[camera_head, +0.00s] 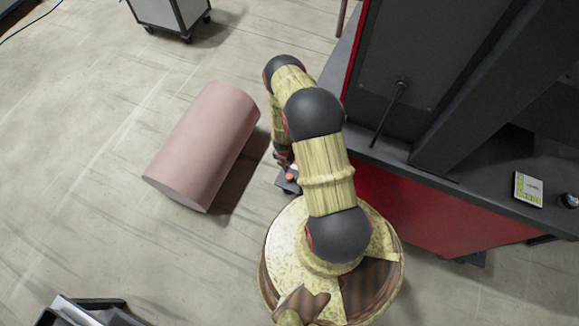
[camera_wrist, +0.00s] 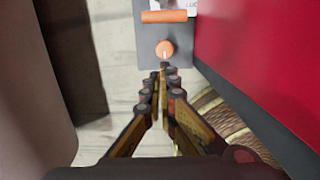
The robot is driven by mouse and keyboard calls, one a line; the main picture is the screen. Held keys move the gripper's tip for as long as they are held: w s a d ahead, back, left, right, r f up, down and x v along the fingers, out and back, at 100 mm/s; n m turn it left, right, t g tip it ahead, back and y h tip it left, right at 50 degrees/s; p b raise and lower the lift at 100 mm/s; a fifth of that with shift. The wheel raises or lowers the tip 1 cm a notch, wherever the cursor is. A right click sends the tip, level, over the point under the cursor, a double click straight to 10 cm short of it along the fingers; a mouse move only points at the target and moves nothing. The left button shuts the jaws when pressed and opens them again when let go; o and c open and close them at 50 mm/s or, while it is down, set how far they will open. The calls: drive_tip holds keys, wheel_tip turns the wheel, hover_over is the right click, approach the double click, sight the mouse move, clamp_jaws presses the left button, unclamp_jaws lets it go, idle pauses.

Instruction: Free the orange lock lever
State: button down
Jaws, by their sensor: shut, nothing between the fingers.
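In the wrist view a grey plate holds an orange horizontal bar (camera_wrist: 165,16) and, below it, an orange round knob (camera_wrist: 164,49) with a pale mark. I cannot tell for sure which of these is the lock lever. My gripper (camera_wrist: 163,68) is shut and empty. Its fingertips point at the plate, just below the knob in the picture. I cannot tell whether they touch it. In the head view my gripper is mostly hidden behind my arm.
A red machine side (camera_wrist: 250,65) stands close on the right of my gripper. A large pinkish cylinder (camera_head: 203,145) lies on the floor to the left. The machine's dark top (camera_head: 470,185) carries a small labelled box (camera_head: 528,189). Floor beyond the cylinder is open.

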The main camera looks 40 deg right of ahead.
drive_tip(key=f+b, duration=0.1)
drive_tip(key=f, duration=0.2)
drive_tip(key=f+b, duration=0.2)
drive_tip(key=f, duration=0.2)
drive_tip(key=f+b, duration=0.1)
drive_tip(key=f, duration=0.2)
drive_tip(key=shift+w+d+f+b, duration=0.1)
drive_tip(key=shift+d+f+b, duration=0.25)
drive_tip(key=shift+b, duration=0.05)
drive_tip(key=shift+w+d+r, duration=0.45)
drive_tip(key=shift+d+r, duration=0.2)
drive_tip(key=shift+d, duration=0.2)
drive_tip(key=shift+w+d+r+b, duration=0.15)
drive_tip(key=shift+d+r+b, duration=0.15)
drive_tip(key=shift+d, duration=0.15)
drive_tip(key=shift+w+d+r+b, duration=0.15)
drive_tip(key=shift+d+r+b, duration=0.1)
drive_tip(key=shift+d, duration=0.15)
